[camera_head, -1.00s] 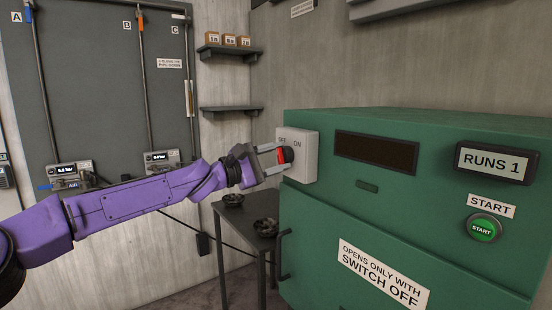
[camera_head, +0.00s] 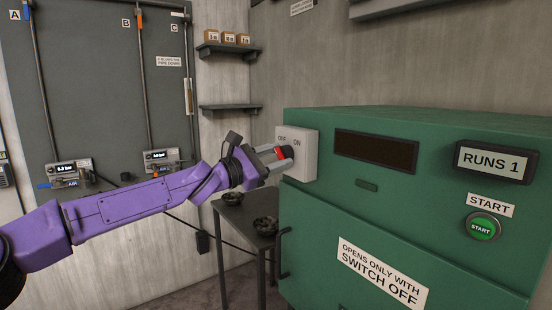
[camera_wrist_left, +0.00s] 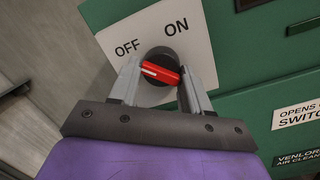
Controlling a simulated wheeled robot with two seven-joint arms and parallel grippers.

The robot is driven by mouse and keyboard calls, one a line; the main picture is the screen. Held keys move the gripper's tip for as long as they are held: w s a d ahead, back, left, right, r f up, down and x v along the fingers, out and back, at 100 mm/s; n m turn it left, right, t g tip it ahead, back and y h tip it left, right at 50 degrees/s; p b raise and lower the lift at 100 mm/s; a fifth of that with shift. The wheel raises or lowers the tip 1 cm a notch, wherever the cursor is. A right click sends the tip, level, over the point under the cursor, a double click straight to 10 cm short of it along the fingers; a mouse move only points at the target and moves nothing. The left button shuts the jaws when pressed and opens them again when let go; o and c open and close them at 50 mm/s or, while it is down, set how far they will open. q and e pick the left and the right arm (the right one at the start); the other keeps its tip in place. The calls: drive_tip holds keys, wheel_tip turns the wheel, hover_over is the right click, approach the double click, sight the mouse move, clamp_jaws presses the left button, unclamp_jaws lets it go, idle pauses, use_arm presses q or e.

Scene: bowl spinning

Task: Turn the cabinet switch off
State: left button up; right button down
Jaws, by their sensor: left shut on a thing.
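The green cabinet (camera_head: 330,215) carries a pale switch plate (camera_head: 308,160) marked OFF and ON. The plate also shows in the left wrist view (camera_wrist_left: 205,62). On it is a red switch handle (camera_wrist_left: 160,72) on a dark round base. Its white-marked end points up and left on the plate, to the OFF side. My left gripper (camera_wrist_left: 160,82) has a finger on each side of the handle and is shut on it. In the head view the gripper (camera_head: 279,158) partly hides the handle. My right gripper is not in view.
The cabinet front has a dark display window (camera_head: 375,152), a "RUNS 1" panel (camera_head: 492,162), a green START button (camera_head: 481,227) and a dark door handle (camera_head: 283,255). A dark table (camera_head: 236,218) with two dark bowls stands left of the cabinet, below my arm.

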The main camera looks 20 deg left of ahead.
use_arm(q)
drive_tip(key=shift+d+f, duration=0.15)
drive_tip(key=shift+f, duration=0.25)
drive_tip(key=o, duration=0.9)
drive_tip(key=shift+o, duration=0.5)
drive_tip(key=shift+r, duration=0.2)
drive_tip(key=v, duration=1)
drive_tip(key=shift+s+b, duration=0.3)
drive_tip(key=shift+b, duration=0.1)
drive_tip(key=shift+a, duration=0.2)
